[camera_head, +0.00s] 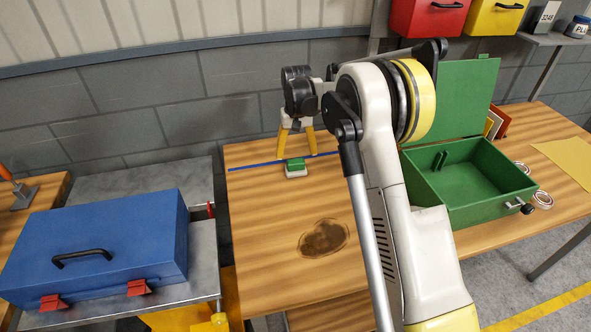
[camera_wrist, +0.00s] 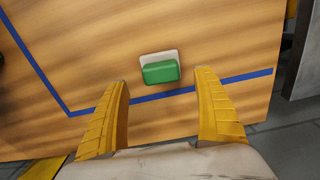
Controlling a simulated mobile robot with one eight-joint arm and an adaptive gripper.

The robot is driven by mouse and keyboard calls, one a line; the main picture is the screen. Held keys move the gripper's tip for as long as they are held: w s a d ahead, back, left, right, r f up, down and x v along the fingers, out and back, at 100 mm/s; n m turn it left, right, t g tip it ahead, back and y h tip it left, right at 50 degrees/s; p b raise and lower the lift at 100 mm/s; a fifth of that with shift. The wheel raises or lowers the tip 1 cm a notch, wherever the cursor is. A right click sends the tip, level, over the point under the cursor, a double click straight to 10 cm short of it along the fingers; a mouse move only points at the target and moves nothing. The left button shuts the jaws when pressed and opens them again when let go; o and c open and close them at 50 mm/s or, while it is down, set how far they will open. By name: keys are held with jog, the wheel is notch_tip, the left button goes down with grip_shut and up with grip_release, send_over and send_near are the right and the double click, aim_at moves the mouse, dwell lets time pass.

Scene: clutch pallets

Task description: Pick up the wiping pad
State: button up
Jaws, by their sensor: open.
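The wiping pad (camera_head: 295,168) is a small block with a green top and a white base. It lies on the wooden table near the blue line, left of my arm in the head view. In the wrist view the pad (camera_wrist: 160,69) lies beyond and between the fingertips. My gripper (camera_head: 297,142) is open, with two yellow fingers pointing down above the table near the pad. In the wrist view my gripper (camera_wrist: 163,82) has its fingers spread wider than the pad. Nothing is between them, and they appear apart from the pad.
A dark brown stain (camera_head: 323,238) marks the table in front of the pad. An open green box (camera_head: 430,190) stands at the right. A closed blue case (camera_head: 95,250) sits on a metal surface at the left. Table around the pad is clear.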

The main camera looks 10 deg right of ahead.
aim_at(296, 161)
notch_tip(296, 161, down, 5)
jog(key=shift+a+f+b, duration=0.1)
jog(key=shift+b, duration=1.05)
jog(key=c, duration=1.3)
notch_tip(296, 161, up, 5)
jog(key=shift+f+p, duration=0.1)
jog(key=shift+p, duration=1.05)
jog(key=s+d+r+p, duration=0.1)
jog(key=s+d+r, duration=0.1)
jog(key=d, duration=0.1)
jog(key=s+d+r+p, duration=0.1)
jog(key=d+r, duration=0.1)
jog(key=d, duration=0.1)
jog(key=s+d+r+p, duration=0.1)
jog(key=s+d+r, duration=0.1)
jog(key=d, duration=0.2)
jog(key=shift+s+d+r, duration=0.1)
jog(key=shift+s+r, duration=0.1)
jog(key=shift+s, duration=0.1)
